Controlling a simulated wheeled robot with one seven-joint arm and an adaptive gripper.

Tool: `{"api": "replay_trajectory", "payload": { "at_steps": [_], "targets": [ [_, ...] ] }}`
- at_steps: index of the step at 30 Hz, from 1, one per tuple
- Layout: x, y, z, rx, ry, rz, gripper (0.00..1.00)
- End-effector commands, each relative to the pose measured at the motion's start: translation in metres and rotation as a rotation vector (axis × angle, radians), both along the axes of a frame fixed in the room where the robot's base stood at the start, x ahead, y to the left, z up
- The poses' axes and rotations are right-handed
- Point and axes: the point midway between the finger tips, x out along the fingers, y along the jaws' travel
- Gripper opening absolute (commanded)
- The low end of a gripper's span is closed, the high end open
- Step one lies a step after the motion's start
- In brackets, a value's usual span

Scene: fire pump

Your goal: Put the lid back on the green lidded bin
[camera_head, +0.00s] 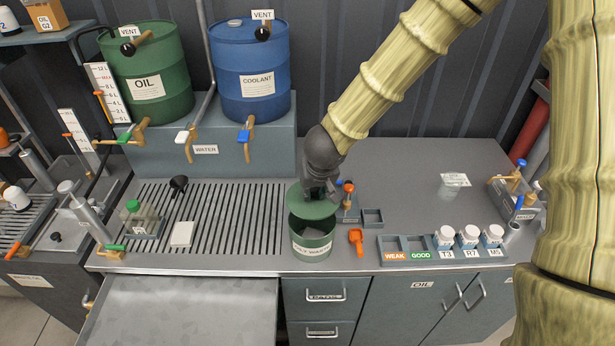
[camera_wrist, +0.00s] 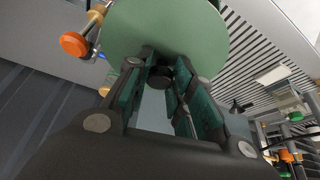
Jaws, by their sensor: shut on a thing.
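The green bin (camera_head: 312,249) stands on the worktop near its front edge, with a white label on its side. Its round green lid (camera_head: 306,206) is over the bin's mouth, raised at the front, where the dark inside shows. Whether the lid's back edge touches the rim cannot be told. My gripper (camera_head: 318,188) is above the lid, shut on it by its dark knob. In the wrist view the lid (camera_wrist: 170,30) fills the top, and the knob sits between the fingertips of my gripper (camera_wrist: 160,78).
An orange scoop-like item (camera_head: 356,238) lies close right of the bin. A tray (camera_head: 418,250) with several white jars is farther right. A slotted drain area (camera_head: 225,215) is left, with a white block (camera_head: 182,234) on it. The right worktop is mostly clear.

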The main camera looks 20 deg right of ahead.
Motion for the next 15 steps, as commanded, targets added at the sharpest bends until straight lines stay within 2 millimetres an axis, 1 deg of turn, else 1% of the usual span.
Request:
{"api": "replay_trajectory", "payload": {
  "at_steps": [5,9,15],
  "targets": [
    [0.000,0.004,-0.004,0.001,-0.001,0.006,0.00],
    [0.005,0.004,-0.014,0.001,0.002,0.006,0.00],
    [0.007,0.004,-0.027,0.000,0.006,0.005,0.00]
  ]
}}
